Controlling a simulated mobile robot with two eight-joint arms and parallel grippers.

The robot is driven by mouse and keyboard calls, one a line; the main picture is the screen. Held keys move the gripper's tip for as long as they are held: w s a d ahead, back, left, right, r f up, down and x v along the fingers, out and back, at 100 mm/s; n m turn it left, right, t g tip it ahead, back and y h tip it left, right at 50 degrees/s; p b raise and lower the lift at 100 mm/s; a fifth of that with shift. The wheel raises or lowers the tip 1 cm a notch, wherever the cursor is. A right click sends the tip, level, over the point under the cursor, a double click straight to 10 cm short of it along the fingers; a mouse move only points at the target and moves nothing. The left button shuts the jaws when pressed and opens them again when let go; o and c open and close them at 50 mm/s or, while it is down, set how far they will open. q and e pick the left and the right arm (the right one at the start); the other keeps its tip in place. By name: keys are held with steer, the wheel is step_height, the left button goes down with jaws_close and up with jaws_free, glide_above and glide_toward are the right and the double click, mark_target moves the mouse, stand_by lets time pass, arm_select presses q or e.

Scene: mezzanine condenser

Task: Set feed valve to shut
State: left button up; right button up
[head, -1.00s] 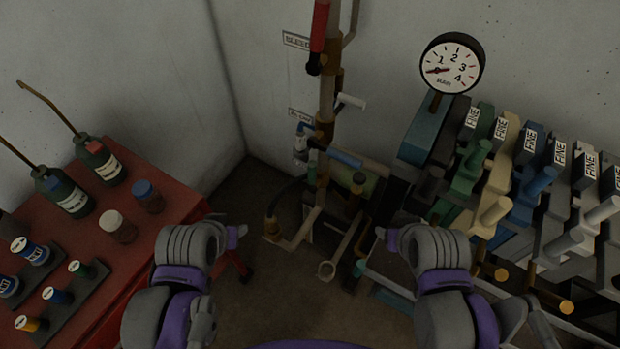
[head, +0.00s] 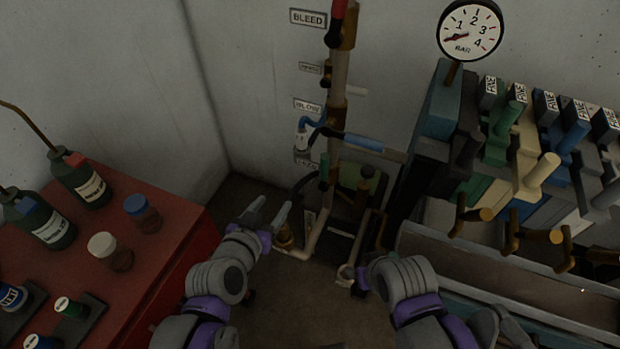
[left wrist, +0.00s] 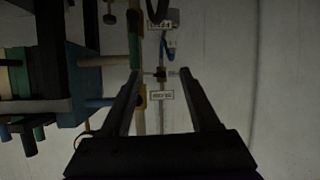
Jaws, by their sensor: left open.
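The upright pipe (head: 338,85) carries several valves beside wall labels. The lowest label (head: 306,157) is too blurred to read surely, but may be the feed one. A green upright piece also shows in the left wrist view (left wrist: 133,35). My left gripper (head: 268,213) is open and empty, left of and below the green handle, apart from it. Its two fingers (left wrist: 158,85) point towards the pipe and wall. My right gripper (head: 357,277) is low, its fingers unclear.
A gauge (head: 470,30) and several coloured valve blocks stand right, above a metal trough (head: 500,268). A red bench (head: 150,250) with bottles stands left.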

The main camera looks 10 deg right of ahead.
mark_target(324, 165)
arm_select(q)
steer(key=w+d+f+t+b, duration=0.2)
steer(key=d+t+b, duration=0.1)
steer(key=d, duration=0.3)
steer(key=w+d+f+t+b, duration=0.2)
steer(key=d+f+b, duration=0.1)
steer(key=d+b, duration=0.15)
steer(key=shift+h, duration=0.3)
steer(key=x, duration=1.1)
steer(key=shift+d+r, duration=0.2)
steer(key=shift+r, duration=0.1)
arm_select(e)
step_height(324, 165, down, 10)
steer(key=shift+s+d, duration=0.3)
steer(key=shift+d, duration=0.1)
steer(key=shift+r, duration=0.1)
arm_select(q)
jaws_close()
steer(key=shift+s, duration=0.1)
